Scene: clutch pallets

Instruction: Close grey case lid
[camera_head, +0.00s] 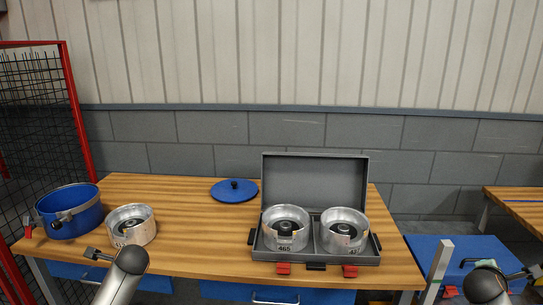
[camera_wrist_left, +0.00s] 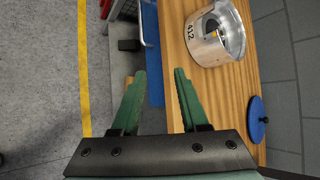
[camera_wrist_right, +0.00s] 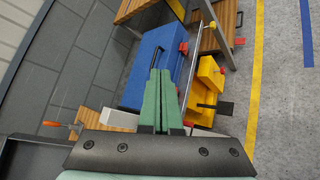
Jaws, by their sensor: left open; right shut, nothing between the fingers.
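The grey case (camera_head: 315,256) stands on the wooden table with its lid (camera_head: 315,183) raised upright at the back. Two silver clutch parts sit in it, a left one (camera_head: 286,240) and a right one (camera_head: 343,241), side by side. Red latches (camera_head: 283,268) show on its front edge. My left gripper (camera_head: 92,254) is at the table's front left, well left of the case. In the left wrist view its green fingers (camera_wrist_left: 155,85) are apart and empty. My right gripper (camera_wrist_right: 160,82) has its fingers together with nothing between them, off to the right of the table.
A third silver clutch part (camera_head: 132,226) stands at the table's left, beside a blue pot (camera_head: 70,212). A blue lid (camera_head: 234,190) lies behind, left of the case. A blue cabinet (camera_head: 460,258) stands right of the table. The table between the third part and case is clear.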

